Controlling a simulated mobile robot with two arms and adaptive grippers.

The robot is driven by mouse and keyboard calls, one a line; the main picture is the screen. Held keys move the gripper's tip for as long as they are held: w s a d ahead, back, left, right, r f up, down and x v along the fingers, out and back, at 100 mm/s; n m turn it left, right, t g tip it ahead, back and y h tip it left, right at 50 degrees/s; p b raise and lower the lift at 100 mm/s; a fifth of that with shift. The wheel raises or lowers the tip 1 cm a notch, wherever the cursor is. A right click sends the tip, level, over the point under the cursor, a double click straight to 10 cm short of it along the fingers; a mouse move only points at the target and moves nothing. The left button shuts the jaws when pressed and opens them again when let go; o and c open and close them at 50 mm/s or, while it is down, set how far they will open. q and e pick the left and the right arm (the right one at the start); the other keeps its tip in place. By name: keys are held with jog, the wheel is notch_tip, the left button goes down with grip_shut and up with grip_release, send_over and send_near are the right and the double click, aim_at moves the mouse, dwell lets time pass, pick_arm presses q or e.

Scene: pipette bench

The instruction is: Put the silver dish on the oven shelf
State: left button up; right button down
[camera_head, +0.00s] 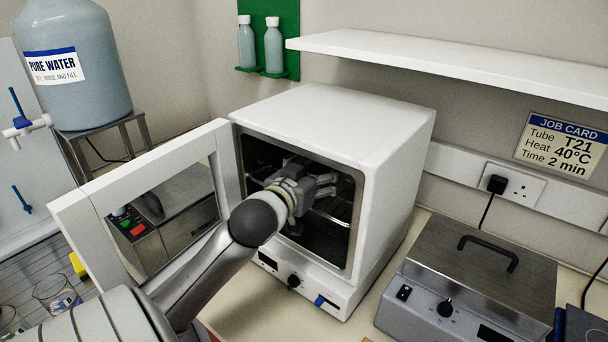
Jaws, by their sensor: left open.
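The oven (345,122) is a white box with its windowed door (75,228) swung open to the left. My left arm reaches in through the opening. My left gripper (322,187) is inside the dark chamber, open. A wire oven shelf (338,214) shows in part beside and below the gripper; the rest is hidden by the gripper and arm. I cannot make out the silver dish; it may be hidden behind the gripper or in the dark interior. My right gripper is not in view.
A grey lidded bath (475,262) stands right of the oven. A white wall shelf (450,68) runs above. A large water bottle (75,95) is on a stand at left. The door's edge is close to my left arm. Bare bench (250,318) shows before the oven.

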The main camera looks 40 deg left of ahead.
pick_arm(q)
jog(key=v, duration=0.2)
jog(key=shift+s+d+f+b, duration=0.1)
jog(key=shift+s+b, duration=0.2)
jog(key=shift+s, duration=0.1)
jog(key=p+v, duration=0.9)
jog(key=p, duration=0.3)
